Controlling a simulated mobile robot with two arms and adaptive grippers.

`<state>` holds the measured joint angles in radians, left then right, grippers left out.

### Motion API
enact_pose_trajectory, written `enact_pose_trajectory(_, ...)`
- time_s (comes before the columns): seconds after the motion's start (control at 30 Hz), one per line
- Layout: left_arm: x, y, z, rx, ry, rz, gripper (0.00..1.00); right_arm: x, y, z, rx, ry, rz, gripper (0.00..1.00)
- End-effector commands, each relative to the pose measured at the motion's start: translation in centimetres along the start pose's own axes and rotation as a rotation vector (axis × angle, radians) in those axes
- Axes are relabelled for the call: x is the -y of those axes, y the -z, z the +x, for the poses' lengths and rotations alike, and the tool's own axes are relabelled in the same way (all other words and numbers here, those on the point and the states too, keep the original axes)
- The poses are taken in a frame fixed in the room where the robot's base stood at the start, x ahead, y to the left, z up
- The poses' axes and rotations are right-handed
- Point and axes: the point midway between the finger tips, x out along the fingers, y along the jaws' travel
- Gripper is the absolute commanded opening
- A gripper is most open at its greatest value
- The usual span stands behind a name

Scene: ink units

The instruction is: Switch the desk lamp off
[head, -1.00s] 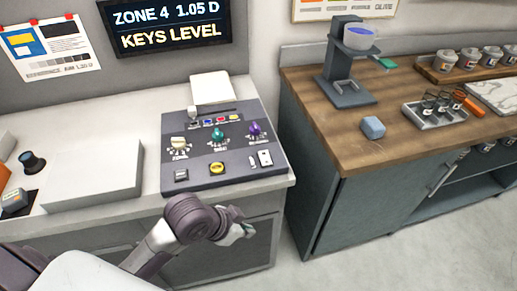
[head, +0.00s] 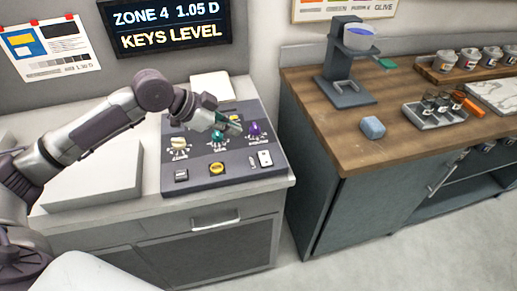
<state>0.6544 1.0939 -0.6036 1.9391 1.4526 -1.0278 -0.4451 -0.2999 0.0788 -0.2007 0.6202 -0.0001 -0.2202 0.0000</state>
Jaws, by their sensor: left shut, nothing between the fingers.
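No desk lamp can be made out for certain in the head view. A dark control panel (head: 215,182) lies on the white counter, with a cream knob (head: 178,143), a teal knob (head: 217,137) and a purple knob (head: 255,129). A yellow round button (head: 216,168), a dark switch (head: 181,174) and a white switch plate (head: 265,158) sit along its front. My left gripper (head: 232,127) is shut and empty above the panel, between the teal and purple knobs in the picture. My arm hides part of the panel's back row. My right gripper is out of view.
A white block (head: 92,178) stands left of the panel. A sign (head: 166,25) hangs behind. Clear floor lies in front.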

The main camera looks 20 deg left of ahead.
Motion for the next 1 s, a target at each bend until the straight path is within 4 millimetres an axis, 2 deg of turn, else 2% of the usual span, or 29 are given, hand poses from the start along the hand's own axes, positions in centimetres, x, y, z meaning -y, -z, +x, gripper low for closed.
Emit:
enact_pose_trajectory(0.17, -0.1, 0.1, 0.4, 0.0, -0.002, -0.001, 0.0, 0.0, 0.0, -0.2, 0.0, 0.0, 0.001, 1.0)
enact_pose_trajectory(0.27, 0.0, 0.1, 1.4, -0.001, -0.003, -0.002, 0.0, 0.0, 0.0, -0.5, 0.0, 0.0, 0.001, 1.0)
enact_pose_trajectory(0.7, -0.1, 0.3, 10.3, 0.0, -0.004, -0.001, 0.0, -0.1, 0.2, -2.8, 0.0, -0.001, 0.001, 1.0)
enact_pose_trajectory(0.8, -0.1, -1.3, 11.3, 0.004, -0.002, -0.004, 0.0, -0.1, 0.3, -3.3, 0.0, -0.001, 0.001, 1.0)
enact_pose_trajectory(1.0, -0.1, -2.6, 12.7, 0.002, -0.001, -0.001, 0.0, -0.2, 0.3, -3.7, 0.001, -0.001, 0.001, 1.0)
